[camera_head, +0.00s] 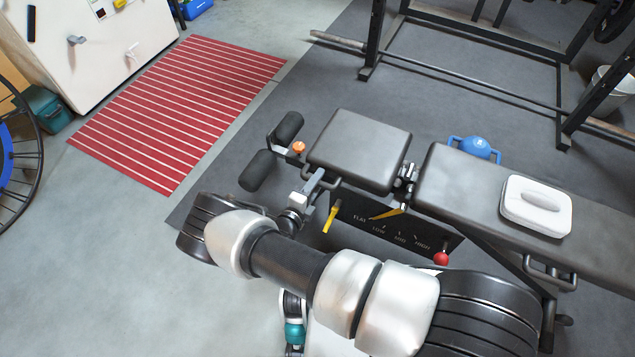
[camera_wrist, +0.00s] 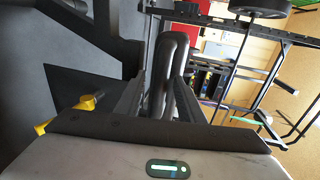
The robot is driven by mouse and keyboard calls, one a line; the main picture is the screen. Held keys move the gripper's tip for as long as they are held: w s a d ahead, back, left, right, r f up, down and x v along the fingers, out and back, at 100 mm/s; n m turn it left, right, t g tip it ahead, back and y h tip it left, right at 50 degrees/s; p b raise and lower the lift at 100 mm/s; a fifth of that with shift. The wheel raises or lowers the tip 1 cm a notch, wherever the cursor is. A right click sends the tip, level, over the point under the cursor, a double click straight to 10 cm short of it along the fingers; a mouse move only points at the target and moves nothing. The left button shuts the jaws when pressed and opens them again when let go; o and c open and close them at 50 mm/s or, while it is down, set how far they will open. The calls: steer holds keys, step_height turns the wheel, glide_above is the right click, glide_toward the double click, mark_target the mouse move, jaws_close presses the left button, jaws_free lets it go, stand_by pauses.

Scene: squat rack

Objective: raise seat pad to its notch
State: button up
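The black seat pad (camera_head: 360,148) lies roughly level on the bench, left of the long back pad (camera_head: 460,190). Below its near edge is a dark plate (camera_head: 400,226) marked FLAT, LOW, MID and HIGH, with a yellow pointer (camera_head: 386,214) close to the FLAT mark.
A yellow lever (camera_head: 330,218) and a red knob (camera_head: 441,259) are on the bench's near side. Roller pads (camera_head: 288,127) stand at the left end. A white case (camera_head: 537,205) lies on the back pad.

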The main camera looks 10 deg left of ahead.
steer(key=shift+w+d, duration=0.1)
steer(key=shift+w, duration=0.15)
